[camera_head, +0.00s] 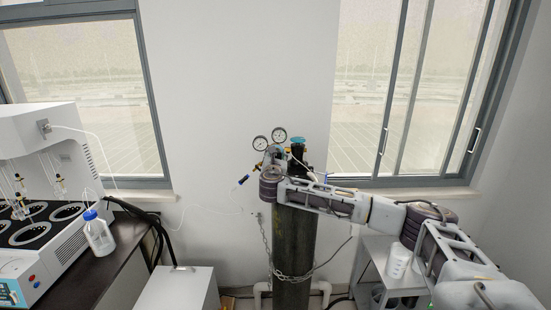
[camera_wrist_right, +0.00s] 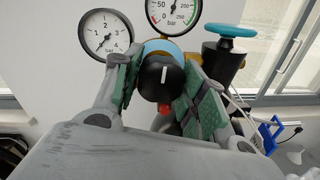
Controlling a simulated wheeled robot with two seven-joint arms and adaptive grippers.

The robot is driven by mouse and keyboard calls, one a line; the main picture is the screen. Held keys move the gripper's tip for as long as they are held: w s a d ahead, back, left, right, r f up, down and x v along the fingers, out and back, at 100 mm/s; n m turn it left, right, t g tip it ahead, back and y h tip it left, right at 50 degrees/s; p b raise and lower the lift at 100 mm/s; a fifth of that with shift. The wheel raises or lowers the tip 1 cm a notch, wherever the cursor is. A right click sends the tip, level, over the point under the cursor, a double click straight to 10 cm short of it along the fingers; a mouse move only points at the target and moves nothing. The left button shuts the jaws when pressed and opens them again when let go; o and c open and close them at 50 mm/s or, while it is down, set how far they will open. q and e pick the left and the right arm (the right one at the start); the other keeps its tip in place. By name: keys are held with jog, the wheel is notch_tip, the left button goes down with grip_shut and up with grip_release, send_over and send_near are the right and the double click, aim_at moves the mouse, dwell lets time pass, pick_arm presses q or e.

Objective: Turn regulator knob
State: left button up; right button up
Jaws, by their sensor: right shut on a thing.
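The regulator knob (camera_wrist_right: 161,78) is black with a white line, and shows in the right wrist view between the two green-padded fingers. My right gripper (camera_wrist_right: 163,88) is shut on the knob, with one finger on each side. In the head view my right gripper (camera_head: 271,168) reaches in from the right to the regulator at the top of a dark gas cylinder (camera_head: 294,240). The knob is hidden there. Two round gauges stand above it, a smaller one (camera_wrist_right: 106,34) and a larger one (camera_wrist_right: 174,10). My left gripper is not in view.
A teal valve wheel (camera_wrist_right: 237,31) sits right of the regulator. A chain (camera_head: 293,277) goes round the cylinder. A white distiller (camera_head: 75,190) and a blue-capped bottle (camera_head: 99,236) stand on the dark bench at left. A small table (camera_head: 385,262) holds white cups (camera_head: 398,258) at right.

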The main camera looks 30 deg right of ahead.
jog(key=shift+f+m, duration=0.15)
jog(key=shift+m, duration=0.35)
jog(key=m+b, duration=0.2)
jog(key=m, duration=0.1)
jog(key=shift+m+b, duration=0.3)
jog(key=shift+m, duration=0.1)
jog(key=m+b, duration=0.2)
jog(key=m, duration=0.2)
jog(key=shift+m+y, duration=0.3)
jog(key=shift+m, duration=0.1)
jog(key=m+b, duration=0.3)
jog(key=m, duration=0.3)
jog(key=shift+a+y, duration=0.1)
jog(key=shift+y, duration=0.2)
jog(key=m+b, duration=0.1)
jog(key=m, duration=0.3)
jog(key=shift+y+b, duration=0.3)
jog(key=shift+m, duration=0.3)
